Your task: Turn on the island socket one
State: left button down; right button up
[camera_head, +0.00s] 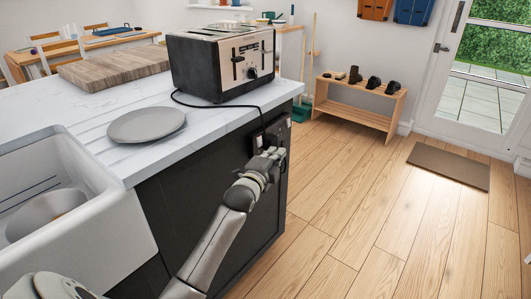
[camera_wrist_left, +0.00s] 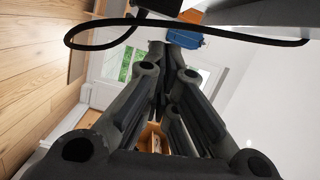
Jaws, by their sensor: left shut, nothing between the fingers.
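The island socket (camera_head: 279,130) is a dark plate on the end of the island's dark side panel, under the white worktop. The toaster's black cord (camera_head: 262,117) runs down over the worktop edge to it. My left gripper (camera_head: 275,152) is at the socket's lower part and hides some of it. Whether it touches the socket cannot be told. In the left wrist view the fingers (camera_wrist_left: 160,55) are together and empty, and the cord (camera_wrist_left: 84,45) loops above them. The socket's switch is too small and covered to make out. My right gripper is not in view.
A steel and black toaster (camera_head: 222,62), a grey plate (camera_head: 146,124) and a wooden board (camera_head: 117,66) are on the worktop. A white sink (camera_head: 110,215) is at the left. A shoe rack (camera_head: 357,102) stands beyond.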

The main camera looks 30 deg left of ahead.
aim_at(260, 141)
pick_arm(q)
jog(key=shift+w+a+f, duration=0.15)
jog(key=shift+w+a, duration=0.05)
jog(key=shift+a, duration=0.8)
jog(key=shift+w+a+f, duration=0.1)
jog(key=shift+w+a, duration=0.05)
jog(key=shift+a, duration=0.85)
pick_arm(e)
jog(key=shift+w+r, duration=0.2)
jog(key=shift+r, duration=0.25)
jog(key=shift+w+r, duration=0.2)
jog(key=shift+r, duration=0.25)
pick_arm(q)
jog(key=shift+a+f+m, duration=0.2)
jog(key=shift+a+m, duration=0.25)
jog(key=shift+m, duration=0.05)
jog(key=shift+d, duration=0.1)
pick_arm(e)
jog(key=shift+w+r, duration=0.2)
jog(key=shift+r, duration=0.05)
pick_arm(q)
jog(key=shift+d, duration=0.1)
